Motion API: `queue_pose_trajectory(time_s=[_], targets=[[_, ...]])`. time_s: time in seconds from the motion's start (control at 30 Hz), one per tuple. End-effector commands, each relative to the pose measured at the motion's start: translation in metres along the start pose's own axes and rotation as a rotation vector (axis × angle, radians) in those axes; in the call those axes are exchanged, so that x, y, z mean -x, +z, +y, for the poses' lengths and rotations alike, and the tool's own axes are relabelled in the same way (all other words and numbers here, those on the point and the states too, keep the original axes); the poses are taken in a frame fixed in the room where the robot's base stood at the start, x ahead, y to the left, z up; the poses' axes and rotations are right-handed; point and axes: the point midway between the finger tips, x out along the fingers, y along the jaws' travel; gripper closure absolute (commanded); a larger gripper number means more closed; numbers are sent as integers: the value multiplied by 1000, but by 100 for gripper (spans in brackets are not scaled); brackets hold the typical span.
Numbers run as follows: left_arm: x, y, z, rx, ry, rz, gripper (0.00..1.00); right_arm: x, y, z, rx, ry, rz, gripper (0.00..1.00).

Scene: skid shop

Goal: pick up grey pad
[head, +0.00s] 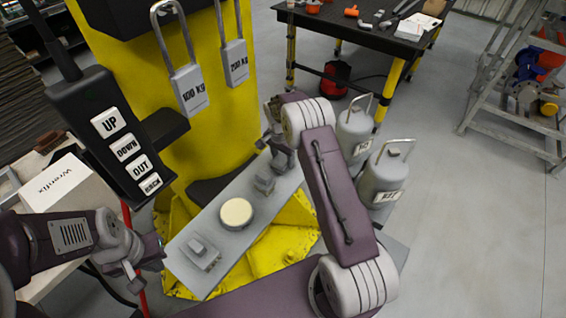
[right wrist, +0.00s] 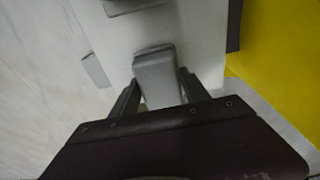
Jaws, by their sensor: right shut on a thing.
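My right gripper (head: 281,152) is at the far end of a grey shelf plate (head: 212,228), in front of the yellow column. In the right wrist view a grey rounded block, which looks like the grey pad (right wrist: 157,75), sits between the two fingers (right wrist: 160,95), and the gripper is shut on it. In the head view the held piece is mostly hidden by the gripper. My left gripper (head: 137,272) is at the lower left, beside the plate's near end, with nothing visible in it; its finger gap is unclear.
On the plate are a cream disc (head: 236,213), a small grey block (head: 264,184) and a stepped grey block (head: 200,252). Grey canisters (head: 384,178) stand to the right of my right arm. A button pendant (head: 115,135) and hanging weights (head: 189,88) are near the yellow column (head: 215,150).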

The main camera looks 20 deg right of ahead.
Motion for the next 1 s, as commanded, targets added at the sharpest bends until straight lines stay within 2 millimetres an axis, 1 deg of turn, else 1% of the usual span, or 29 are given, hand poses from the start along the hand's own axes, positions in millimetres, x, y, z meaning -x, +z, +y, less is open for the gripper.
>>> queue_pose_trajectory(time_s=[0.1, 0.17, 0.4, 0.5, 0.6, 0.77, 1.0], targets=[[-8, 1, 0, 0, 0, 0, 100, 22, -3, -1, -1, -4, 3, 88], [-10, 1, 0, 0, 0, 0, 100, 29, -4, 14, -2, 0, 0, 88], [-22, 2, 0, 0, 0, 0, 100, 62, -7, 70, -4, -2, 2, 88], [-26, 3, 0, 0, 0, 0, 100, 75, -8, 91, -4, -1, 1, 88], [-27, 3, 0, 0, 0, 0, 100, 84, -8, 106, -3, -1, 1, 88], [-28, 3, -1, 0, 0, 0, 100, 90, -8, 116, -1, 0, 0, 88], [-28, 3, 0, 0, 0, 0, 100, 91, -8, 117, 0, 0, -1, 88]])
